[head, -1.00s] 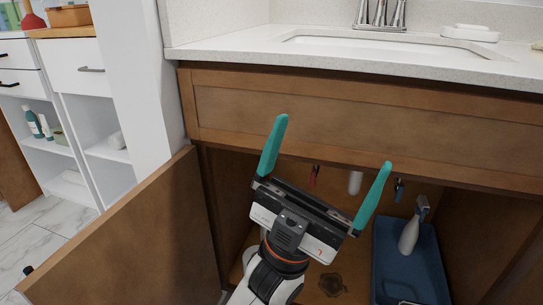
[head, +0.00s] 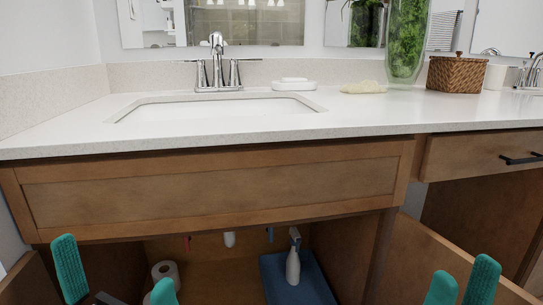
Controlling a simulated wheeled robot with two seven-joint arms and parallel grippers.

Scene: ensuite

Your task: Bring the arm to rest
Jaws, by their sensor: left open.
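My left gripper (head: 116,281) is low at the left of the head view, in front of the open sink cabinet. Its two teal fingers stand wide apart with nothing between them. My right gripper (head: 462,281) is at the lower right, in front of an open cabinet door. Its two teal fingers are apart and I see nothing between them. Both arms and most of the gripper bodies are below the picture edge.
The cabinet holds a blue bin (head: 275,275), a white spray bottle (head: 293,265) and a toilet roll (head: 165,272). Above is the white counter (head: 350,110) with a faucet (head: 217,70), soap dish (head: 294,84), green vase (head: 406,45) and wicker basket (head: 457,75). Open cabinet doors flank the opening.

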